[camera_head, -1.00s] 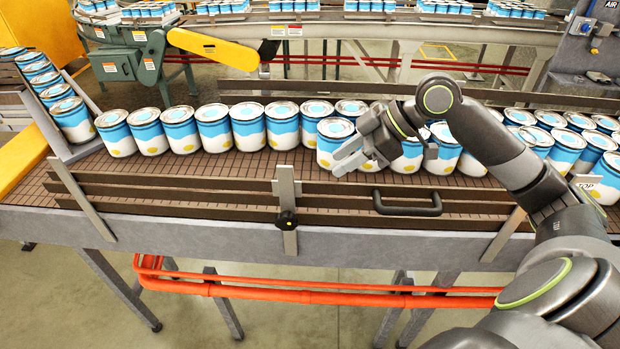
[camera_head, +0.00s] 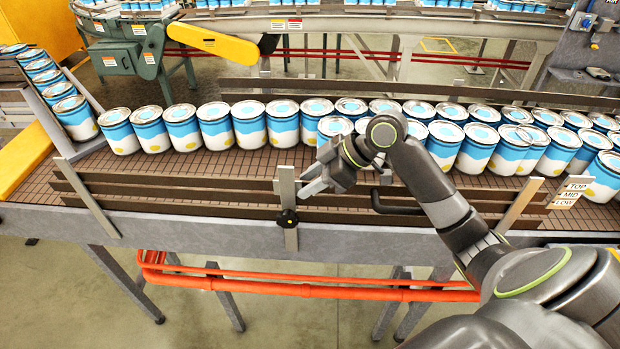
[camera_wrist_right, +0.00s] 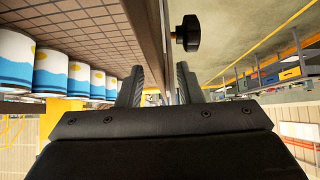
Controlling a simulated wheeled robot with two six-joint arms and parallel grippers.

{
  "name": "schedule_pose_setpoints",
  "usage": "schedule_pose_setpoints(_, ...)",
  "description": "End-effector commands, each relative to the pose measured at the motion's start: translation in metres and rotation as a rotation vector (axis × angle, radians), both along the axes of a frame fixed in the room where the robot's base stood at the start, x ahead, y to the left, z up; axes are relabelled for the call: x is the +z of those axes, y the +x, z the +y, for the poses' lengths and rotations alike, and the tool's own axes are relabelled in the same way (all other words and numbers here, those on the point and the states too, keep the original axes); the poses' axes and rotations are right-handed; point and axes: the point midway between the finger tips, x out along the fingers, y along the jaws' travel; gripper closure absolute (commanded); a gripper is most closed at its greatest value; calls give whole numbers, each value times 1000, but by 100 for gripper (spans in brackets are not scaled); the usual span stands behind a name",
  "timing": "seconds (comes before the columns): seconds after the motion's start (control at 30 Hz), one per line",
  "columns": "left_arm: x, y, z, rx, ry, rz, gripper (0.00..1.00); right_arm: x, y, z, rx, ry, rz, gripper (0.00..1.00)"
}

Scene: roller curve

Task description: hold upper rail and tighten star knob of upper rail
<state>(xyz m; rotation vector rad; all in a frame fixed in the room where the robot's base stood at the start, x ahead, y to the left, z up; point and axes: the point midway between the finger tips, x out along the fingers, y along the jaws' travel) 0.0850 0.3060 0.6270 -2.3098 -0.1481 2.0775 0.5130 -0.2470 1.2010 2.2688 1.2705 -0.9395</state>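The upper rail (camera_head: 180,182) is a long dark brown bar along the near side of the conveyor. It crosses behind a grey metal upright (camera_head: 286,188). A black star knob (camera_head: 288,217) sits on the front of that upright, below the upper rail; it also shows in the right wrist view (camera_wrist_right: 187,33). My right gripper (camera_head: 306,180) is beside the upright, at its right, near the upper rail's height. In the right wrist view its two fingers (camera_wrist_right: 159,88) are apart, with the rail edge and upright ahead between them. Contact cannot be told. My left gripper is out of view.
Several blue-and-white cans (camera_head: 282,124) stand in rows on the conveyor behind the rails. A TOP/MID/LOW sign (camera_head: 571,194) is at the right. An orange pipe (camera_head: 300,290) runs below.

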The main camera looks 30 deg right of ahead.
Motion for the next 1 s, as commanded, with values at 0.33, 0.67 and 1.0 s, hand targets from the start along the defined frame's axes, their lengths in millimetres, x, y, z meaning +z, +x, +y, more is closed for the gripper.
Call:
schedule_pose_setpoints(0.33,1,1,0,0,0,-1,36,-2,1,1,-1,0,1,67)
schedule_pose_setpoints(0.67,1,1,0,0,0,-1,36,-2,1,1,-1,0,1,100)
schedule_pose_setpoints(1.0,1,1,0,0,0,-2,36,-1,1,1,-1,0,1,100)
